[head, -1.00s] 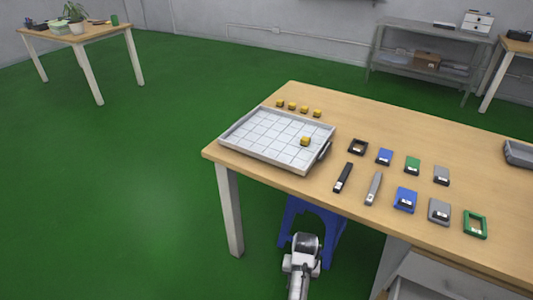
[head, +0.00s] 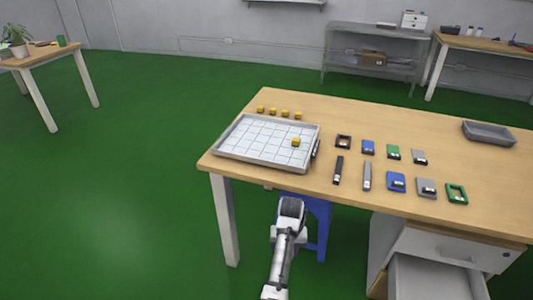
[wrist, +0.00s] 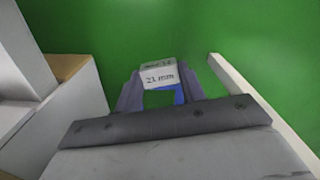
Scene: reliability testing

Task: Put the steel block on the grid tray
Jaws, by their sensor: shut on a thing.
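My gripper (wrist: 160,88) shows in the wrist view, its two dark fingers shut on a small grey block (wrist: 157,68). The block has a white label with "mm" on it; the upper line is too blurred to read surely, but it looks like the steel block. In the head view my arm is low in front of the table, beside the blue stool, and the fingers and block are hidden. The grid tray (head: 231,148) lies at the table's left end, above and left of my arm. One yellow cube (head: 296,142) stands on its right part.
Several yellow cubes (head: 273,112) stand in a row behind the tray. Right of it lie a black bar (head: 338,170), a grey bar (head: 367,176) and several coloured blocks and frames. The blue stool (head: 321,225) is under the table (head: 420,140), left of an open drawer (head: 430,278).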

